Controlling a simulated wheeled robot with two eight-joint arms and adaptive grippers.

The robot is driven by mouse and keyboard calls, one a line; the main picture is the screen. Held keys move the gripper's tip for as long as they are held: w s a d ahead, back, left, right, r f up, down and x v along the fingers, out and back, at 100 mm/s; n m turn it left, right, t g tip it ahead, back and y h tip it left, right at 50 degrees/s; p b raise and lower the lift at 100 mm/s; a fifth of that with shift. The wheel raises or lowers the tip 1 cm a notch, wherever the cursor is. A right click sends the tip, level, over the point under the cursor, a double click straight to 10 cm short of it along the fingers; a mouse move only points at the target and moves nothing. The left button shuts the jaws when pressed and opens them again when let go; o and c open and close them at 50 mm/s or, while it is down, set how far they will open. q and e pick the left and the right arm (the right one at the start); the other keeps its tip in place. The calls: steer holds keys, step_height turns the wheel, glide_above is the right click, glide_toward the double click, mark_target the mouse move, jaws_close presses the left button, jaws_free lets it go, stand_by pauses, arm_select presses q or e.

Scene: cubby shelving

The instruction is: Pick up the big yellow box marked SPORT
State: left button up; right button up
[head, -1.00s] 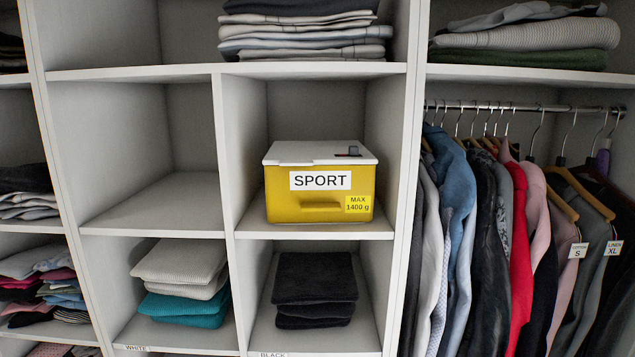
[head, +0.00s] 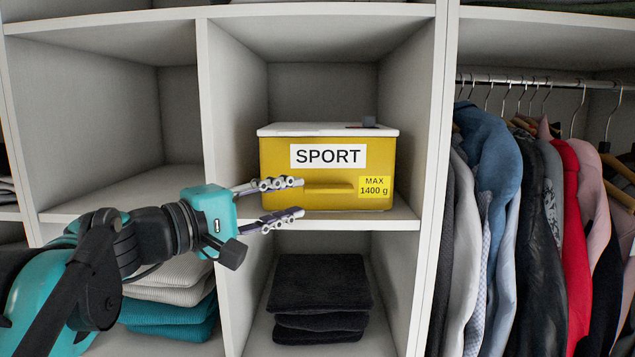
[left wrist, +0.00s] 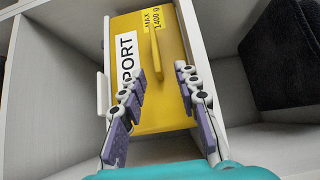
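The big yellow box (head: 275,160) with a white lid and a SPORT label stands upright in the middle cubby. A yellow handle bar (head: 328,188) sticks out low on its front, beside a MAX 1400 g label. My left gripper (head: 298,197) is open in front of the box's lower left front, its fingers one above the other. In the left wrist view the box (left wrist: 178,55) lies ahead between the open fingers (left wrist: 161,88), with the handle (left wrist: 156,48) beyond the fingertips. Nothing is between the fingers. My right gripper is not in view.
Cubby walls stand close on both sides of the box, with the shelf edge (head: 340,225) below it. Folded black clothes (head: 320,290) lie in the cubby underneath. The cubby to the left (head: 90,120) is empty. Hanging clothes (head: 535,200) fill the right side.

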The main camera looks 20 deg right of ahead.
mark_target(315, 192)
arm_select(q)
steer(key=x, duration=0.1)
steer(key=p+x, duration=0.1)
steer(key=x, duration=0.3)
steer(key=shift+s+d+r, duration=0.15)
steer(key=shift+s+r, duration=0.15)
steer(key=shift+s, duration=0.1)
steer(key=shift+w+d+f+p, duration=0.15)
steer(key=shift+w+d+p, duration=0.15)
steer(key=shift+w+d, duration=0.05)
steer(key=shift+s+a, duration=0.1)
steer(key=shift+s, duration=0.05)
jaws_close()
